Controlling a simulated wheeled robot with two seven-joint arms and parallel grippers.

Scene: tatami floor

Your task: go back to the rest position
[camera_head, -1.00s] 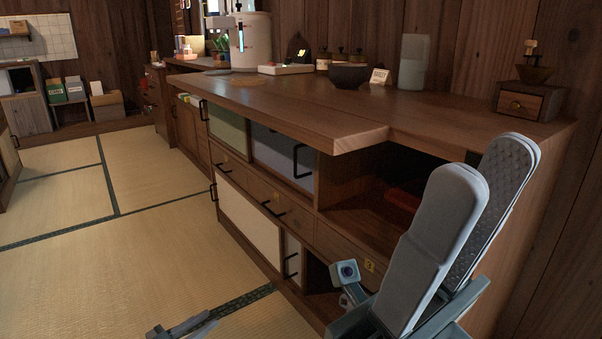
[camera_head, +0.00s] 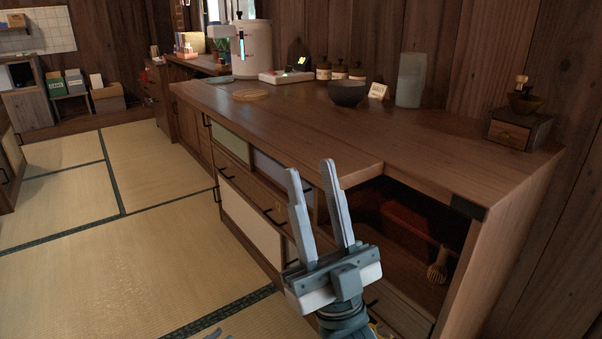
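My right gripper (camera_head: 310,168) stands in front of the wooden counter (camera_head: 290,113), pointing up. Its two grey fingers are spread apart with nothing between them. It hides part of the counter's drawers and doors. Of my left gripper (camera_head: 219,335), only a small blue-grey sliver shows at the bottom edge, over the tatami. Its fingers cannot be made out.
On the counter are a dark bowl (camera_head: 347,93), a small sign (camera_head: 378,91), a frosted cylinder (camera_head: 411,80) and a small drawer box (camera_head: 518,130). An open compartment at right holds a red box (camera_head: 404,219) and a whisk (camera_head: 437,266). Tatami (camera_head: 100,275) at left is clear.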

